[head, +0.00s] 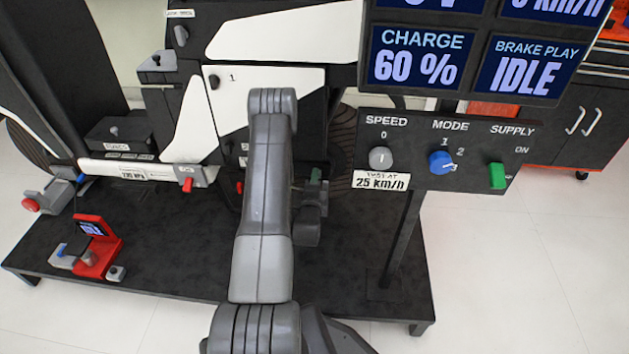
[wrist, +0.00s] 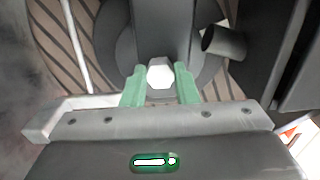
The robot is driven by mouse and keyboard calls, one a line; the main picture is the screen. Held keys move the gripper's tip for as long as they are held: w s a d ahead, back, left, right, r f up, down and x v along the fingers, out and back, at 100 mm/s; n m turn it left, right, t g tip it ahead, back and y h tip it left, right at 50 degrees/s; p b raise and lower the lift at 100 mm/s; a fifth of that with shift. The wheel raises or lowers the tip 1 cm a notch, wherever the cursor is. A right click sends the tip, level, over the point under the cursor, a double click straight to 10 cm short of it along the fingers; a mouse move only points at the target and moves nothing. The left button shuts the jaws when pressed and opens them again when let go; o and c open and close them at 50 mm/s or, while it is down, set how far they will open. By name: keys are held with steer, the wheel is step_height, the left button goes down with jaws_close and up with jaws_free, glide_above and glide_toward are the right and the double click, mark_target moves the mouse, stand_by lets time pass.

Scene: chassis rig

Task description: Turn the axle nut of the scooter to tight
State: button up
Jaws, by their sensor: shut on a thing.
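The axle nut (wrist: 160,74) is a pale hexagonal nut in the middle of the wrist view, in front of a dark grey arm of the scooter. My gripper (wrist: 159,69) has its green fingers on the left and right sides of the nut and is shut on it. In the head view my gripper (head: 316,180) is at the wheel, largely behind my own arm, and the nut is hidden there. The scooter (head: 290,38) has white and dark panels and stands on a dark platform. The nut's tightness cannot be read from these views.
A panel (head: 435,150) with speed, mode and supply controls stands right of my arm, under screens reading CHARGE 60 % and BRAKE PLAY IDLE. A red device (head: 97,247) sits on the platform (head: 170,270) at left. A dark cylinder (wrist: 222,42) lies close right of the nut.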

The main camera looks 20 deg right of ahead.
steer(key=o, duration=0.7)
steer(key=p+v, duration=0.2)
steer(key=v, duration=1.2)
steer(key=shift+w+d, duration=0.1)
steer(key=shift+w, duration=0.05)
steer(key=b+x, duration=0.2)
steer(key=x, duration=1.1)
steer(key=shift+w+d, duration=0.15)
steer(key=shift+w, duration=0.15)
steer(key=shift+s, duration=0.1)
